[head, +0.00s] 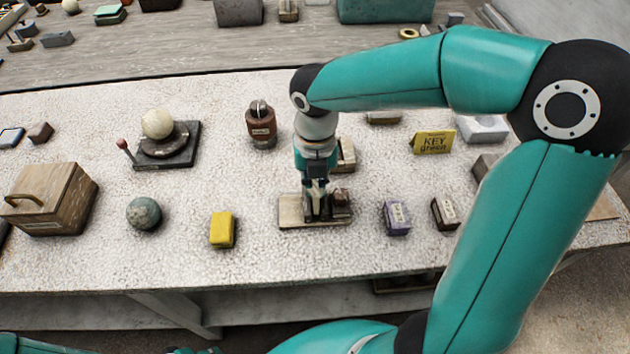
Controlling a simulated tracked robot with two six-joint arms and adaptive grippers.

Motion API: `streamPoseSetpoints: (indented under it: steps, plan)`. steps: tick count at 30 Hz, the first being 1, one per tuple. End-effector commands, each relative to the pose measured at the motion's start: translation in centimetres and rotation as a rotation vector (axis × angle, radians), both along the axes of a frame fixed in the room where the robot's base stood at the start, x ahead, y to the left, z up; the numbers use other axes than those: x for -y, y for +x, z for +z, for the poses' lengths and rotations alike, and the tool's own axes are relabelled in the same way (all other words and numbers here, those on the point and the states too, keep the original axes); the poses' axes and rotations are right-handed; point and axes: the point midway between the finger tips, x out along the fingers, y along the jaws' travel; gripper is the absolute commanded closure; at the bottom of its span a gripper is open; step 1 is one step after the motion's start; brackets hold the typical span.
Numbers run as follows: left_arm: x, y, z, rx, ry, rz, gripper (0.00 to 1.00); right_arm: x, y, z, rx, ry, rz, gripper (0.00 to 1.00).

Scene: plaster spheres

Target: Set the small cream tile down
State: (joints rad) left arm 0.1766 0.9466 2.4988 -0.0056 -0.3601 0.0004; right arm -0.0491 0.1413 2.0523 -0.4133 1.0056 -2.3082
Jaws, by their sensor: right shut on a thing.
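The small cream tile (291,212) is flat and level near the front middle of the speckled table (270,260). My right gripper (323,212) points straight down and is shut on the tile, its fingers covering part of the tile's right half. A small dark brown block (342,198) shows right beside the fingers, at the tile's right end. I cannot tell whether the tile touches the table or hangs just above it. My left gripper is not in view.
A yellow block (222,230) stands left of the tile, a purple block (397,217) right of it. A green-grey sphere (144,213) and wooden box (55,200) are farther left. A cream block (346,155) is behind my gripper. The front edge is near.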

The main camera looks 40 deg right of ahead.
Motion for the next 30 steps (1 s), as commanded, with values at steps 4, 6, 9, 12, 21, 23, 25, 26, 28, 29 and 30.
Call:
streamPoseSetpoints:
  steps: [4,6,9,12,21,23,25,26,28,29,30]
  plan:
    - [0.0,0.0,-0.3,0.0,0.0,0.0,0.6,0.0,0.0,-0.4,0.0,0.0,0.0,1.0]
    - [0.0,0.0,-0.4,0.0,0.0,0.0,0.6,0.0,0.0,-0.5,0.0,0.0,0.0,1.0]
    - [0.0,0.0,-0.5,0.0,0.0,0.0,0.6,0.0,0.0,-0.7,0.0,0.0,0.0,1.0]
    - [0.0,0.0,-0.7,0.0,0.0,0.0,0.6,0.0,0.0,-0.9,0.0,0.0,0.0,1.0]
    - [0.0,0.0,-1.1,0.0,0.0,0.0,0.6,0.0,0.0,-1.5,-0.001,0.0,0.0,1.0]
    - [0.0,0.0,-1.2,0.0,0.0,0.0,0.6,0.0,0.0,-1.7,-0.001,0.0,0.0,1.0]
    - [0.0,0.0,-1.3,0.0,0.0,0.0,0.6,0.0,0.0,-1.8,-0.001,0.0,0.0,1.0]
    - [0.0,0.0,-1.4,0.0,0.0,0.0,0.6,0.0,0.0,-1.9,-0.001,0.0,0.0,1.0]
    - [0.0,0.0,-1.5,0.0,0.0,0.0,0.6,0.0,0.0,-2.0,-0.001,0.0,0.0,1.0]
    - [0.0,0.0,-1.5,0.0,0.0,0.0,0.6,0.0,0.0,-2.1,-0.001,0.0,0.0,1.0]
    - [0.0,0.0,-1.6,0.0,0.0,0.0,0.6,0.0,0.0,-2.1,-0.001,0.0,0.0,1.0]
